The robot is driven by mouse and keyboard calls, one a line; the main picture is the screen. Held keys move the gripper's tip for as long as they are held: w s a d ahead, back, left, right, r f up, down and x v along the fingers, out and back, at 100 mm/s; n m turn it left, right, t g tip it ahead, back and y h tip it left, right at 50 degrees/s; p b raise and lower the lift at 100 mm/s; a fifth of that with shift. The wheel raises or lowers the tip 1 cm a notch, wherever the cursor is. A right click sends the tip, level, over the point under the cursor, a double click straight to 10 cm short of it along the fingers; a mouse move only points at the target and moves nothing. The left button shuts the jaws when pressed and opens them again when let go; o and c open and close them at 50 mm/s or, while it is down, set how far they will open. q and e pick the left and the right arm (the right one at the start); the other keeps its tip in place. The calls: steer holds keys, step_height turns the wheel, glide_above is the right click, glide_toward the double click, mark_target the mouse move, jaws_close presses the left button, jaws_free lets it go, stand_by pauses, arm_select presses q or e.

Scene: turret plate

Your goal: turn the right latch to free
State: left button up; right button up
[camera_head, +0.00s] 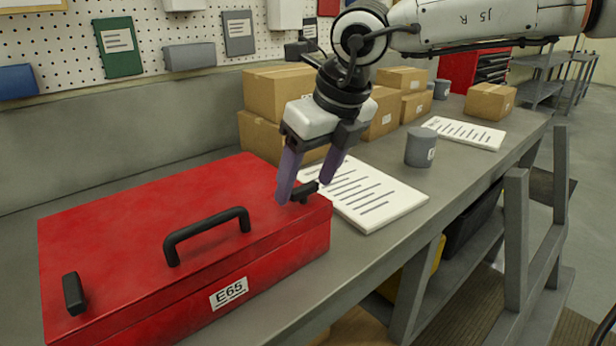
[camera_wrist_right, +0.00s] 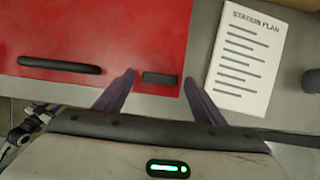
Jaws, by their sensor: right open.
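The red case (camera_head: 130,215), labelled E65, lies closed on the workbench. The right latch (camera_head: 308,188) is a small black bar on the lid's right end; in the right wrist view the latch (camera_wrist_right: 160,78) lies in line with the black handle. My right gripper (camera_head: 304,192) points down with open purple fingers, one on each side of this latch. In the right wrist view the gripper (camera_wrist_right: 159,77) shows a gap between each fingertip and the latch's ends. The left latch (camera_head: 75,293) lies crosswise to the handle. My left gripper is not in view.
The black handle (camera_head: 207,233) stands up from the lid. A white station plan sheet (camera_head: 372,196) lies right of the case. A grey cylinder (camera_head: 420,147) and cardboard boxes (camera_head: 278,92) stand farther back. Bare bench (camera_head: 300,290) runs along the front edge.

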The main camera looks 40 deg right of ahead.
steer(key=c, duration=1)
steer(key=shift+c, duration=0.3)
